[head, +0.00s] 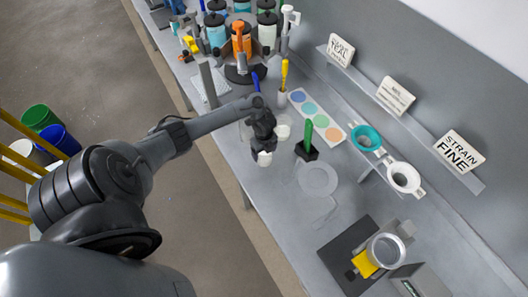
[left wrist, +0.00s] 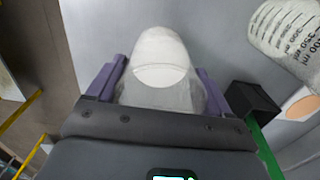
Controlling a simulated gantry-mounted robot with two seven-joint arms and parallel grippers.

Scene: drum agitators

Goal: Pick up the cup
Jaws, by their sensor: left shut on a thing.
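In the left wrist view, the gripper (left wrist: 160,88) is shut on a whitish, translucent cup (left wrist: 160,60), which sits between the two purple fingers. The cup's lower part is hidden by the gripper body. In the head view, the gripper largely hides the cup, and I cannot make out its outline clearly. My right gripper is not in view.
A green-handled tool in a black block (head: 307,152) stands close right of the gripper. A clear round vessel (head: 318,180) is near it. A colour-dot card (head: 316,117), teal strainer (head: 366,138) and white strainer (head: 404,178) lie right. Several jars crowd the far end.

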